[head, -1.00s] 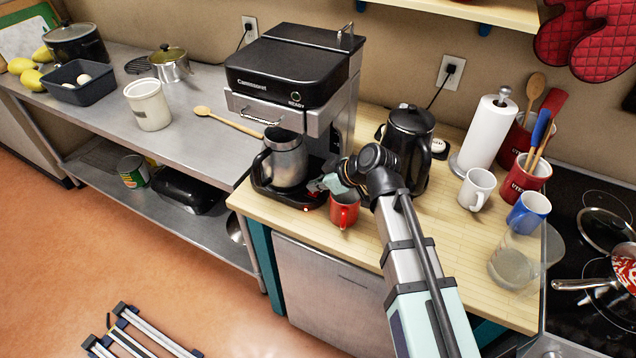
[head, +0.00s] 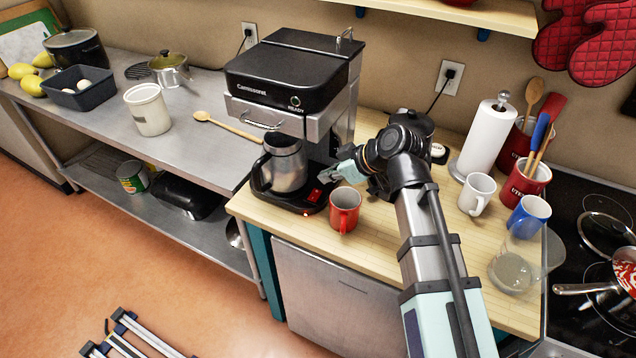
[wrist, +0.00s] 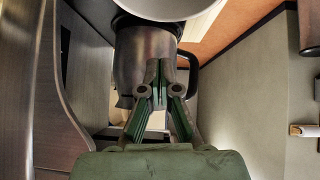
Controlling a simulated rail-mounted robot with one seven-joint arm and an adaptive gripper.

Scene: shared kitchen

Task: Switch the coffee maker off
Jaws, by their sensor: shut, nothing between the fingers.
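The black and steel coffee maker (head: 285,75) stands at the left end of the wooden counter, with "READY" and a round ring on its front. A steel jug (head: 287,163) stands on its black base. A red switch (head: 315,195) sits on the right side of that base, and a small red light shows at the base's front. My gripper (head: 325,177) is shut and empty, just above and right of the switch, apparently apart from it. In the wrist view my shut fingers (wrist: 160,78) point toward the jug (wrist: 145,60); the switch cannot be made out there.
A red mug (head: 344,209) stands just below my gripper, close to the base. A black kettle (head: 414,130) is partly hidden behind my arm. A paper towel roll (head: 481,140) and a white mug (head: 476,193) stand to the right. A wooden spoon (head: 225,125) lies on the steel table.

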